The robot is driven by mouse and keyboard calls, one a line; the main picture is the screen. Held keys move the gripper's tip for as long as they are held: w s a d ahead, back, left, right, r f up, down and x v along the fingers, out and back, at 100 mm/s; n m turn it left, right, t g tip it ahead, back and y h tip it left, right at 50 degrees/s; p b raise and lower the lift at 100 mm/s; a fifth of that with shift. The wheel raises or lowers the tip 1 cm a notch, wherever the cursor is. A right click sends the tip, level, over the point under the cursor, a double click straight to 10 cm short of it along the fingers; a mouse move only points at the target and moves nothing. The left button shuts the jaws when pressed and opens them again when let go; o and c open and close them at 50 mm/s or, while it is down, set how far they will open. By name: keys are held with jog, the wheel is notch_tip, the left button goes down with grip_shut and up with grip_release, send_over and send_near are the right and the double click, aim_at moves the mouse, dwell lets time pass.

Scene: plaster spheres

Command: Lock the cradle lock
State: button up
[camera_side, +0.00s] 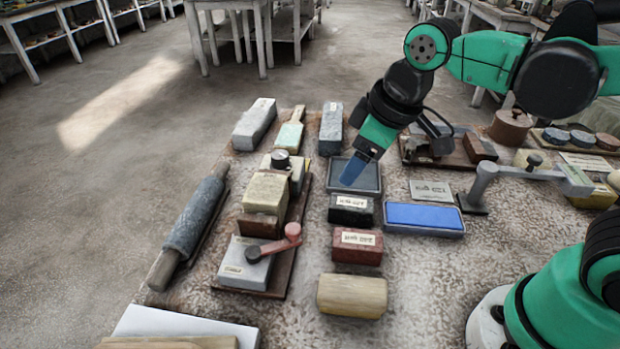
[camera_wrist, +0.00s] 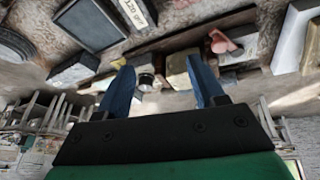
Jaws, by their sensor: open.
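A dark brown wooden base (camera_side: 300,225) on the left of the table carries a tan block (camera_side: 265,192). At its near end sits a grey box (camera_side: 244,265) with a red lever (camera_side: 275,246) that has a round hub; this looks like the cradle lock. The lever lies across the box top, its round end to the right. It also shows in the wrist view (camera_wrist: 222,42). At the far end is a dark round knob (camera_side: 281,158). My gripper (camera_side: 352,172) is open and empty above a dark tray, right of the base. Both blue fingers (camera_wrist: 163,78) show apart in the wrist view.
A black labelled block (camera_side: 351,209), a red labelled block (camera_side: 357,246) and a tan block (camera_side: 352,296) stand right of the base. A blue stone in a tray (camera_side: 424,216) and a grey lever arm (camera_side: 520,173) are further right. A roller (camera_side: 192,225) lies left.

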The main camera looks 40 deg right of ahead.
jog(key=shift+s+d+f+m+t+h, duration=0.15)
jog(key=shift+s+d+m+t, duration=0.25)
jog(key=shift+d+m, duration=0.55)
jog(key=shift+s+d+f+m+t+h, duration=0.1)
jog(key=shift+s+d+m+t, duration=0.1)
jog(key=shift+d+m+t, duration=0.6)
jog(key=shift+s+d+f+m+t+h, duration=0.15)
jog(key=shift+s+d+m+t, duration=0.15)
jog(key=shift+d+m, duration=0.8)
